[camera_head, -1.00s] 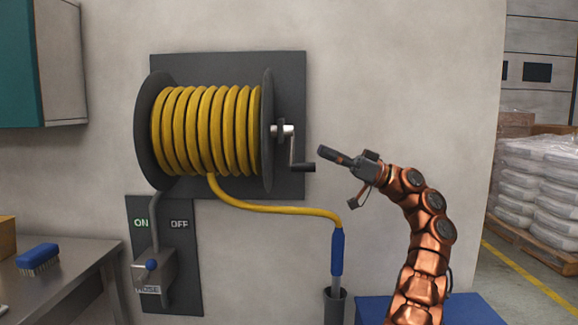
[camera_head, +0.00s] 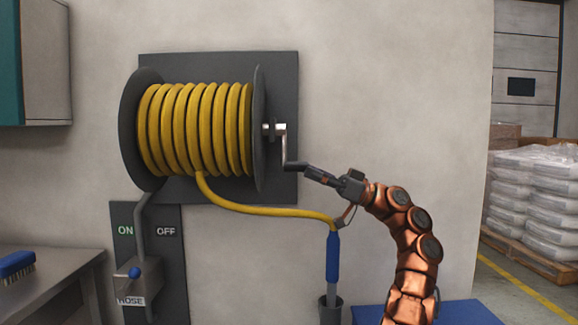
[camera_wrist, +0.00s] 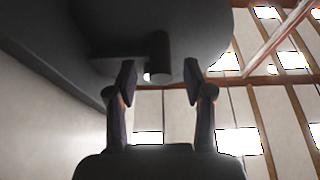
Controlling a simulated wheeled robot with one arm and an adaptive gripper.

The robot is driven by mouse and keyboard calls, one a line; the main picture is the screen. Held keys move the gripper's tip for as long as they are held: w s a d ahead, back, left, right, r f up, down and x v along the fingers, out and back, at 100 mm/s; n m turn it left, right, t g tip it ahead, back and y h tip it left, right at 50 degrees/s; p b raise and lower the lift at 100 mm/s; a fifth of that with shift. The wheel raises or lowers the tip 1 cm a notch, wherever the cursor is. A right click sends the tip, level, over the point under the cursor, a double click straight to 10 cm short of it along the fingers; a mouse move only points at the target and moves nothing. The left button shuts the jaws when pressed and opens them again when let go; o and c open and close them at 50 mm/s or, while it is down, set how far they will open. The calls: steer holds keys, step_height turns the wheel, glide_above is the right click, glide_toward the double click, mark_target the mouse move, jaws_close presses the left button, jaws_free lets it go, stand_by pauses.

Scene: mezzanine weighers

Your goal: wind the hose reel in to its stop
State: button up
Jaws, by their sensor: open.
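The hose reel (camera_head: 259,130) is mounted on a dark wall plate, with yellow hose (camera_head: 195,130) wound on its drum in several turns. A crank (camera_head: 284,146) on its right side hangs downward, its dark handle (camera_head: 295,166) pointing right. The hose runs from the drum's bottom to a blue nozzle (camera_head: 333,256) standing in a dark holder (camera_head: 331,308). My gripper (camera_head: 316,174) is at the handle's outer end. In the wrist view my gripper (camera_wrist: 160,80) is open, with the dark cylindrical handle (camera_wrist: 160,57) ahead between the fingertips. Contact cannot be told.
A bench (camera_head: 60,265) with a blue brush (camera_head: 15,265) is at left. A blue surface (camera_head: 470,312) lies below my arm. Wrapped pallet sacks (camera_head: 540,190) stand at right.

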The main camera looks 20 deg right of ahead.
mark_target(289, 163)
steer(key=x, duration=0.6)
steer(key=shift+a+r, duration=0.2)
jaws_close()
stand_by(0.5)
